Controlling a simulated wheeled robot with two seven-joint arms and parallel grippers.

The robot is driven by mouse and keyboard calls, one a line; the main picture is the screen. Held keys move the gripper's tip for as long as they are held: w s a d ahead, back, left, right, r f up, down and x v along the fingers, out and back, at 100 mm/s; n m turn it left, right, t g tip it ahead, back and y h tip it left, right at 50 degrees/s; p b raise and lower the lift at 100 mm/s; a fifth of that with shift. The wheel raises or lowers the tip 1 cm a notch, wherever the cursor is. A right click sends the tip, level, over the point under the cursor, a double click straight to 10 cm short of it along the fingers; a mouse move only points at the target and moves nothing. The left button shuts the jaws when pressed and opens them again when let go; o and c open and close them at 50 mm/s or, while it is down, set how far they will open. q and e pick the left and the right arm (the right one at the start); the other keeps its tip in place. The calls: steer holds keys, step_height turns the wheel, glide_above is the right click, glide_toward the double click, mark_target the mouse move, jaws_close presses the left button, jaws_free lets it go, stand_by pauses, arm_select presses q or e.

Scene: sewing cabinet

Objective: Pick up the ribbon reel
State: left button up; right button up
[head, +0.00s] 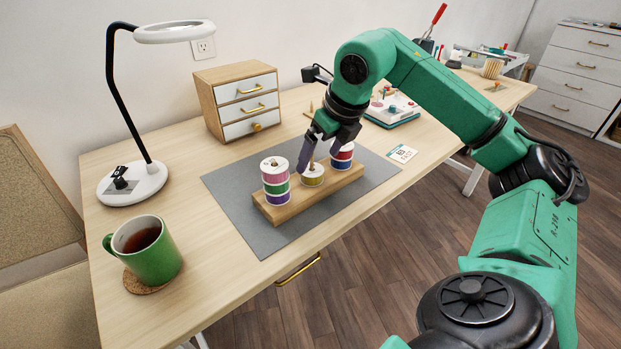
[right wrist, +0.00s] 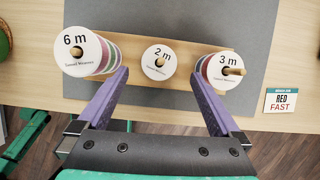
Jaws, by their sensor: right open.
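A wooden stand (head: 322,200) on the grey mat holds ribbon reels on three pegs. The left peg has a tall stack (head: 276,187) with pink, green and purple bands, its top marked "6 m" in the right wrist view (right wrist: 84,50). The right peg has a red and dark stack (head: 342,156), marked "3 m" (right wrist: 224,70). My right gripper (head: 313,160) is open above the stand, its purple fingers (right wrist: 160,76) either side of the middle reel in the wrist picture. No reel is held.
A grey mat (head: 235,205) lies under the stand. A green mug (head: 155,262) is front left, a lamp base (head: 133,184) behind it. A small drawer box (head: 238,100) stands at the back. A "RED FAST" card (head: 402,153) lies right of the mat.

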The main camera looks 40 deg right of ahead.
steer(key=x, duration=0.4)
steer(key=shift+w+f, duration=0.2)
steer(key=shift+f, duration=0.1)
steer(key=shift+r, duration=0.1)
steer(key=shift+c, duration=1.2)
steer(key=c, duration=1.2)
steer(key=shift+o, duration=0.2)
steer(key=shift+r, duration=0.6)
step_height(320, 180, up, 12)
steer(key=p, duration=0.5)
step_height(320, 180, up, 7)
steer(key=p, duration=0.4)
glide_above(313, 167)
arm_select(q)
steer(key=s+a+r, duration=0.1)
steer(key=s+r, duration=0.3)
steer(key=s, duration=0.4)
steer(key=shift+a, duration=0.3)
arm_select(e)
steer(key=shift+s, duration=0.2)
arm_select(q)
steer(key=shift+f, duration=0.1)
